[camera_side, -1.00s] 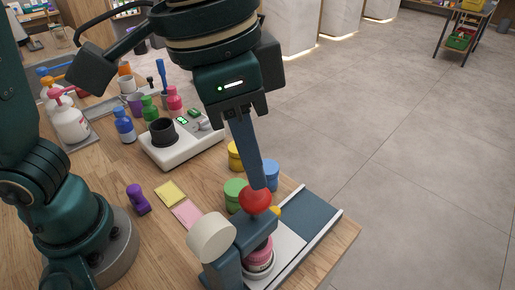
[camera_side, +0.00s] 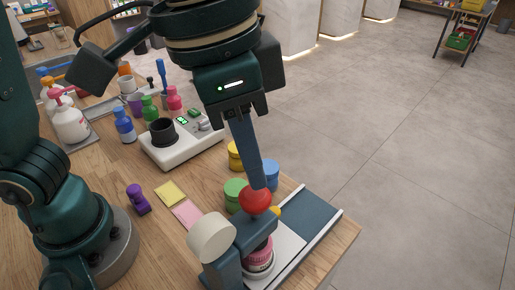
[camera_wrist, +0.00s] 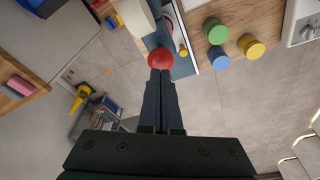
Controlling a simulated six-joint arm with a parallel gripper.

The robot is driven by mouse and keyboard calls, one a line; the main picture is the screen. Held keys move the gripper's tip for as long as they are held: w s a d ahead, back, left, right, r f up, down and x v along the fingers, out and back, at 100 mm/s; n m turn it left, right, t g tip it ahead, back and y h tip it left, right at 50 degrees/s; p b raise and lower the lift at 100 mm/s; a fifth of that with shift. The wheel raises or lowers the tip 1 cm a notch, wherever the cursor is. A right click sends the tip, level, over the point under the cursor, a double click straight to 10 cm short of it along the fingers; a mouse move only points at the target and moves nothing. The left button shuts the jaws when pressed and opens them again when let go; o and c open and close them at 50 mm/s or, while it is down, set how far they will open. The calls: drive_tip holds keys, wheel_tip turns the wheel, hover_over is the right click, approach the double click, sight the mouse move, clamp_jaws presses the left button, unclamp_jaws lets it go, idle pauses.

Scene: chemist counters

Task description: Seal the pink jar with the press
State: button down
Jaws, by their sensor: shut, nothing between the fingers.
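The press (camera_side: 228,262) stands at the front right of the wooden counter, with a red ball knob (camera_side: 256,201) on top. The pink jar (camera_side: 259,257) is under the press head on a pale plate; the head and body hide part of it. My gripper (camera_side: 259,188) is shut and empty, pointing down with its fingertips at the red knob, apparently touching it. In the wrist view the closed fingers (camera_wrist: 160,73) end right at the red knob (camera_wrist: 160,58).
Yellow, green (camera_side: 235,193) and blue (camera_side: 271,174) jars stand just behind the press. A white device (camera_side: 182,151) and several bottles are further back left. A purple stamp-like object (camera_side: 138,199) and sticky notes (camera_side: 186,213) lie to the left. A dark slide with rails (camera_side: 307,217) runs along the right edge.

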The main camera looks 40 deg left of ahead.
drive_tip(key=shift+f, duration=0.3)
drive_tip(key=shift+f, duration=0.35)
drive_tip(key=shift+f, duration=0.6)
drive_tip(key=shift+r, duration=0.1)
idle(0.6)
drive_tip(key=shift+r, duration=3.45)
